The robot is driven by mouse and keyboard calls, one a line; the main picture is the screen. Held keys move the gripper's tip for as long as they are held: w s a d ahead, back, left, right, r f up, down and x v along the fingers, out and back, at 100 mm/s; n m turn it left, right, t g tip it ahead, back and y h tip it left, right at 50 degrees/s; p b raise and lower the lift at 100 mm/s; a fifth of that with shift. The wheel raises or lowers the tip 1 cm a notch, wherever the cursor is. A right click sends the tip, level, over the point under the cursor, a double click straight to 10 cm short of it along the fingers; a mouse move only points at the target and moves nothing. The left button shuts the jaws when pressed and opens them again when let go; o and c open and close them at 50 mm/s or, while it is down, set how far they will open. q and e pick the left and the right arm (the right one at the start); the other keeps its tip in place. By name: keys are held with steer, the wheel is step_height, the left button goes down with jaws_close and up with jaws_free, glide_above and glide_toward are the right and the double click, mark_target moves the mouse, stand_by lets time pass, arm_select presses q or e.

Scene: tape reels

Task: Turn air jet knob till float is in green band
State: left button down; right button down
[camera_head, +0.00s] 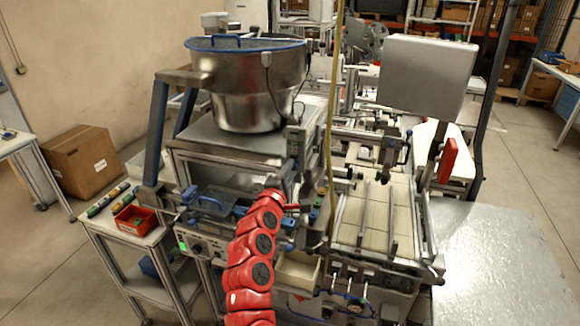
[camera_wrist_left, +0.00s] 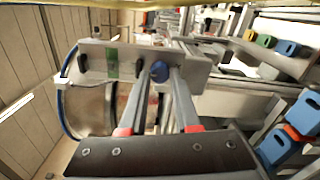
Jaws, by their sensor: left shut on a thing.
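The air jet panel is a narrow grey plate with a green band (camera_wrist_left: 112,62) and a round blue knob (camera_wrist_left: 160,71) in the left wrist view. My left gripper (camera_wrist_left: 161,82) has its two long fingers on either side of the knob, shut on it. The float cannot be made out against the green band. In the head view the panel (camera_head: 294,142) stands upright in front of the steel bowl. My red left arm reaches up to just below it, and my left gripper (camera_head: 291,184) is small and partly hidden there. The knob cannot be made out in that view. My right gripper is not in view.
The steel feeder bowl (camera_head: 245,85) with a blue rim stands behind the panel. A yellowish hose (camera_head: 331,120) hangs down just to its right. A red bin (camera_head: 135,218) sits on the left side table. Coloured blocks (camera_wrist_left: 286,47) lie at the right of the wrist view.

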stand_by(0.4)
arm_select(q)
steer(key=c, duration=0.6)
jaws_free()
